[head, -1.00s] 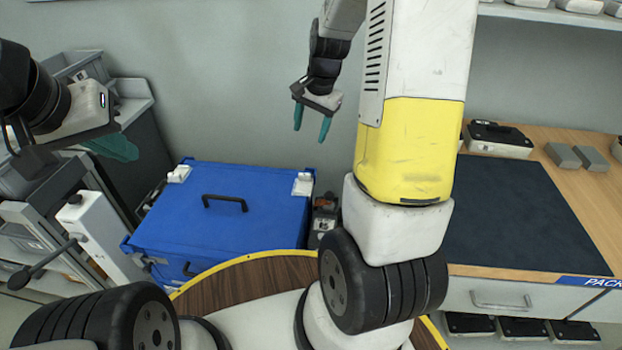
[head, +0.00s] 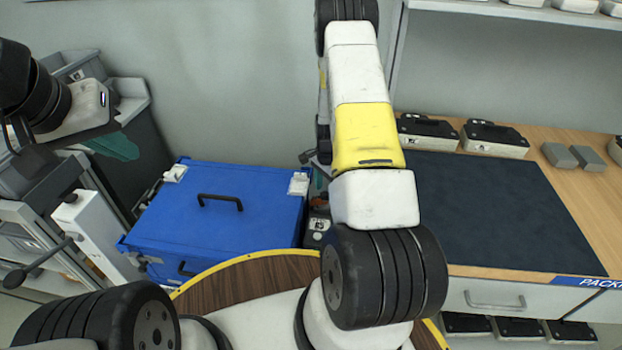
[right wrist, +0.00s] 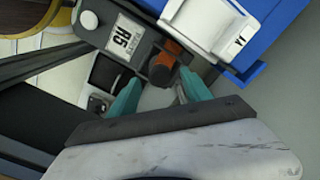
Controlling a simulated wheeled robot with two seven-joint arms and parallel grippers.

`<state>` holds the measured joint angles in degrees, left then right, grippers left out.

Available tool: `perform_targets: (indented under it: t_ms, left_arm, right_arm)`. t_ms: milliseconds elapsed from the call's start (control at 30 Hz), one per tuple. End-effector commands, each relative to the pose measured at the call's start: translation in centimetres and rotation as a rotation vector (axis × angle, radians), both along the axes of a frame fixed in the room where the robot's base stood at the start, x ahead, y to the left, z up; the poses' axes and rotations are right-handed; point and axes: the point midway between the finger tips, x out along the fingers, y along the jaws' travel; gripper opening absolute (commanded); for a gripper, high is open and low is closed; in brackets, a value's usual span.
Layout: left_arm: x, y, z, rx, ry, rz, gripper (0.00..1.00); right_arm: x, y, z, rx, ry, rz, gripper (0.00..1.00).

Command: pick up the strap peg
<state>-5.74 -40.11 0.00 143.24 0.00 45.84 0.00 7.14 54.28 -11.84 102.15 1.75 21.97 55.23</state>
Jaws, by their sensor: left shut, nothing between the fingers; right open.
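An orange and dark cylinder, which looks like the strap peg (right wrist: 164,68), sticks out beside a grey labelled block (right wrist: 122,42) in the right wrist view. My right gripper (right wrist: 160,88) is open, its two teal fingers pointing toward the cylinder, one on each side in the picture. I cannot tell whether they touch it. In the head view the right gripper is mostly hidden behind my right arm, and the peg cannot be made out. My left gripper (head: 115,148) is shut and empty at the left.
A blue lidded box (head: 225,215) stands right beside the block; its white corner latch shows close to the right fingers. A bench with a dark mat (head: 500,215) and black-topped cases (head: 495,138) is at the right. Grey bins and a cart stand at the left.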

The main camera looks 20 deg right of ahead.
Motion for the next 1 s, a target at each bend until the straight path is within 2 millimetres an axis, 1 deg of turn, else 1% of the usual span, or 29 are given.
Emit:
perform_targets:
  t_ms: [33,100,200,433,467,500,567,600,733,767,1000]
  left_arm:
    - [0.0,0.0,0.0,0.0,0.0,0.0,0.0]
    - [0.0,0.0,0.0,0.0,0.0,0.0,0.0]
    - [0.0,0.0,0.0,0.0,0.0,0.0,0.0]
    - [0.0,0.0,0.0,0.0,0.0,0.0,0.0]
    - [0.0,0.0,0.0,0.0,0.0,0.0,0.0]
    - [0.0,0.0,0.0,0.0,0.0,0.0,0.0]
    - [0.0,0.0,0.0,0.0,0.0,0.0,0.0]
    - [0.0,0.0,0.0,0.0,0.0,0.0,0.0]
    - [0.0,0.0,0.0,0.0,0.0,0.0,0.0]
    - [0.0,0.0,0.0,0.0,0.0,0.0,0.0]
    - [0.0,0.0,0.0,0.0,0.0,0.0,0.0]
  right_arm:
    - [-0.1,0.1,-0.9,0.001,0.003,-0.001,0.57]
    - [-0.1,0.1,-1.8,0.002,0.002,-0.001,0.57]
    - [0.0,0.1,-2.6,0.001,-0.001,-0.001,0.57]
    - [0.0,0.1,-2.8,0.002,-0.002,0.0,0.57]
    - [0.0,0.1,-2.8,0.002,-0.002,0.0,0.55]
    - [0.0,0.1,-2.8,0.002,-0.002,0.0,0.47]
    - [0.0,0.1,-2.8,0.002,-0.002,0.0,0.35]
    - [0.0,0.1,-2.7,0.002,-0.002,0.0,0.28]
    - [0.0,0.1,-2.7,0.001,-0.001,0.0,0.02]
    - [0.0,0.1,-2.7,0.002,-0.002,0.0,0.0]
    - [0.0,0.1,-2.7,0.001,-0.002,0.0,0.0]
